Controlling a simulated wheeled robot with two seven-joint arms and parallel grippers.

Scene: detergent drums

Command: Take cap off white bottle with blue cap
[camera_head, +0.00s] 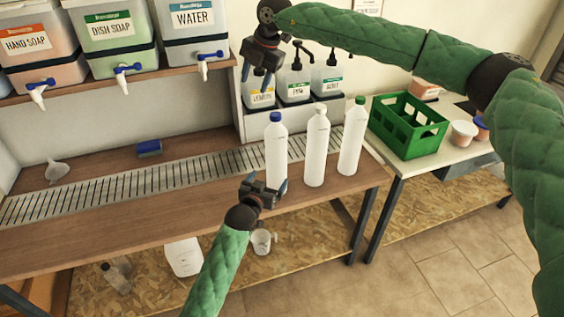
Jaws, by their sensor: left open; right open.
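The white bottle with the blue cap (276,155) stands upright on the wooden counter, the leftmost of three white bottles. Its blue cap (276,117) is on its top. My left gripper (265,187) is open at the foot of this bottle, in front of it in the picture; I cannot tell whether it touches. My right gripper (258,80) is open and empty, high above and a little left of the blue cap, in front of the pump dispensers.
A white-capped bottle (316,150) and a green-capped bottle (352,140) stand to the right. A green crate (408,125) sits on the side table. A metal drain grate (120,183) runs along the counter. A funnel (57,171) and a blue cylinder (149,148) lie at left.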

